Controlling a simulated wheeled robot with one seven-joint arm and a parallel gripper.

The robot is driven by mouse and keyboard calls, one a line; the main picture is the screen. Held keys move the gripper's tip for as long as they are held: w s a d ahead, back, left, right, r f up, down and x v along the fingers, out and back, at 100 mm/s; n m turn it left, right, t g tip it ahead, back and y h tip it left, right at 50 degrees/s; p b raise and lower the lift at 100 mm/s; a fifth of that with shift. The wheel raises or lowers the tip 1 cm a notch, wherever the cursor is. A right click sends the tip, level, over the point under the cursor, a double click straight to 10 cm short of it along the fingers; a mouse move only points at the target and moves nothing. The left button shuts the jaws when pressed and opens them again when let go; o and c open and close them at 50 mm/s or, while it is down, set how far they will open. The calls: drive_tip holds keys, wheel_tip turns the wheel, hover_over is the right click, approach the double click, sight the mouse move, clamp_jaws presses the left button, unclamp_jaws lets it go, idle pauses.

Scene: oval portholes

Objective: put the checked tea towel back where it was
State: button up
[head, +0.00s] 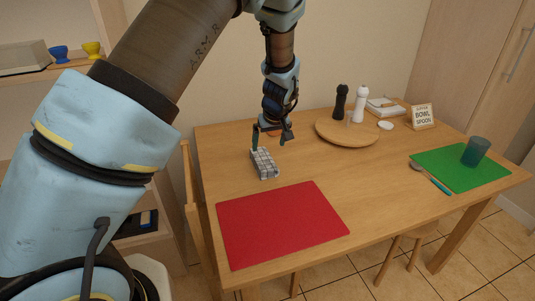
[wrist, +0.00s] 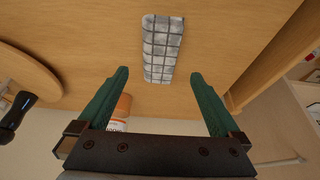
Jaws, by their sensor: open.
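The checked tea towel (head: 263,163) is a folded white and grey bundle with dark lines. It lies on the wooden table, behind the red placemat. In the wrist view the towel (wrist: 162,48) lies just beyond the fingertips, roughly centred between them. My gripper (head: 270,138) hangs over the table at the towel's far end. In the wrist view my gripper (wrist: 158,78) has its two green fingers wide apart with nothing between them. An orange-capped container (wrist: 121,108) shows behind the left finger and is partly hidden.
The red placemat (head: 280,222) lies in front. A round board (head: 347,133) holds dark and white mills. A small sign (head: 422,116) stands behind. The table's middle is clear.

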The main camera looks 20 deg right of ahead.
drive_tip(key=a+r+g, duration=0.1)
drive_tip(key=a+r, duration=0.2)
drive_tip(key=a, duration=0.7)
drive_tip(key=a+r+g, duration=0.1)
drive_tip(key=a+r, duration=0.3)
drive_tip(key=a, duration=0.6)
drive_tip(key=s+a+r, duration=0.2)
drive_tip(key=s+a, duration=0.4)
drive_tip(key=a, duration=0.3)
drive_tip(key=s+a+r, duration=0.2)
drive_tip(key=s+a, duration=0.4)
drive_tip(key=a, duration=0.2)
drive_tip(key=shift+s+a+g, duration=0.2)
drive_tip(key=shift+a+g, duration=0.15)
drive_tip(key=shift+g, duration=0.05)
